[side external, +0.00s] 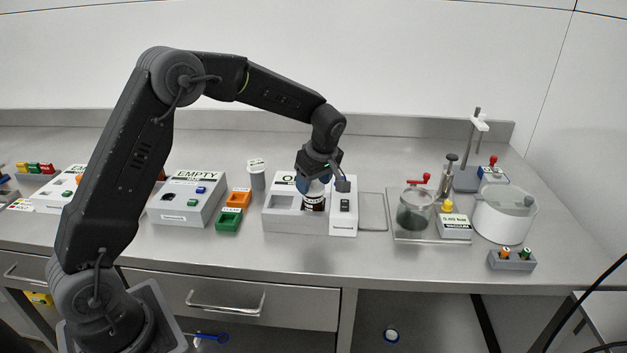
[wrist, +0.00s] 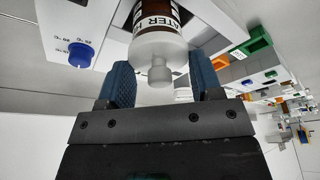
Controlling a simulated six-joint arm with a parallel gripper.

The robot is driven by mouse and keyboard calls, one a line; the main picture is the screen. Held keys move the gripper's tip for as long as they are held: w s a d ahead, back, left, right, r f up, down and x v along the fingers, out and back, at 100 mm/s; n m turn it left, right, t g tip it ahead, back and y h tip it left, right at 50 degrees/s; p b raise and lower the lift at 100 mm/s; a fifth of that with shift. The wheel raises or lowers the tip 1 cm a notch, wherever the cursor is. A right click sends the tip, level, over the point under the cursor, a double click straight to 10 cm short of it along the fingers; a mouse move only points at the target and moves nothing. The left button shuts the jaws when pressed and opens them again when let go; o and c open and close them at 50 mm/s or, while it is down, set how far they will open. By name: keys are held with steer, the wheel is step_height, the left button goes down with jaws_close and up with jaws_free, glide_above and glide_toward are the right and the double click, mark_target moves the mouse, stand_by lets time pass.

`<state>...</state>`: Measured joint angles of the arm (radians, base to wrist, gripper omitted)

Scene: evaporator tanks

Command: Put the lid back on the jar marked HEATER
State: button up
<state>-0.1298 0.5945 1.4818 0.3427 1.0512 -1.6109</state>
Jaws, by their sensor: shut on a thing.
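The brown jar (side external: 314,202) has a white label, partly readable as "ATER H" in the wrist view (wrist: 157,16). It stands upright at the white block (side external: 283,222) marked with a word starting with "O". The white lid (wrist: 158,48) with a round knob is at the jar's mouth, and I see no gap between them. My gripper (side external: 313,187) points down over the jar. In the side view the fingers hide the lid.
A white-capped cup (side external: 257,175), orange tray (side external: 238,198) and green tray (side external: 228,221) stand left of the block. The EMPTY unit (side external: 187,204) is further left. A glass vessel (side external: 414,212) and white tub (side external: 503,217) stand right.

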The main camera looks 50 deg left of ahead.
stand_by(0.3)
steer(key=o, duration=1.2)
steer(key=shift+r, duration=3.55)
steer(key=shift+c, duration=0.4)
jaws_close()
steer(key=shift+f, duration=0.4)
